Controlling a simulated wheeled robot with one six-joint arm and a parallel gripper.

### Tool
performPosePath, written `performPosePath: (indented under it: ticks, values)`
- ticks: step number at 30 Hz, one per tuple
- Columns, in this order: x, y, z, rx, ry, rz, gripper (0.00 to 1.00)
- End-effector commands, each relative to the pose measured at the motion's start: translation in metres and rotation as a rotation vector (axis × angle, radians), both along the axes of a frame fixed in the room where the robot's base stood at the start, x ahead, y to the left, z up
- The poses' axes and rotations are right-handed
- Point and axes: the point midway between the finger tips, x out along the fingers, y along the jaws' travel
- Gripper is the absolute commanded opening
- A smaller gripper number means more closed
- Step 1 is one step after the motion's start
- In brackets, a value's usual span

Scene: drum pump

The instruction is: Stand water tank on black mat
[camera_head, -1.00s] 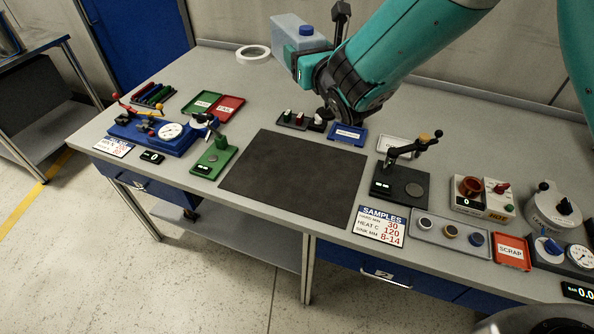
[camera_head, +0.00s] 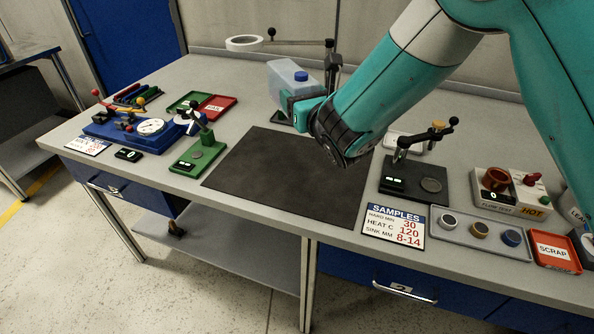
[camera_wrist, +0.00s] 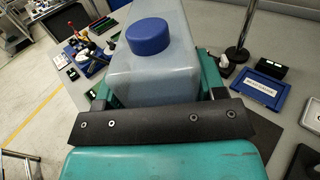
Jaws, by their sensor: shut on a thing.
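The water tank (camera_head: 286,78) is a pale translucent box with a blue cap, held upright at the back of the bench in the head view. It also shows large in the wrist view (camera_wrist: 150,75). My gripper (camera_head: 298,103) is shut on the tank, with a teal finger on each side of it in the wrist view (camera_wrist: 158,92). The black mat (camera_head: 270,185) lies flat and bare at the middle of the bench. The tank is above and behind the mat's far edge, apart from it. My arm hides the mat's far right corner.
Left of the mat stand a green gauge stand (camera_head: 198,157) and a blue rig with a dial (camera_head: 135,130). Right of it are a black stand with a lever (camera_head: 412,180) and a samples tray (camera_head: 480,232). A blue tray (camera_wrist: 260,91) shows right in the wrist view.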

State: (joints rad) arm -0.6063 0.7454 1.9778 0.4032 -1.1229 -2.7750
Motion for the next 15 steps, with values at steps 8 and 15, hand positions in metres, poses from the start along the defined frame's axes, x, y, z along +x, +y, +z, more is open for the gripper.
performPosePath:
  ticks: [8, 15]
  values:
    - [-0.001, 0.001, -0.082, -0.003, 0.0, 0.003, 0.21]
    - [0.0, 0.001, -0.128, 0.0, -0.002, 0.003, 0.21]
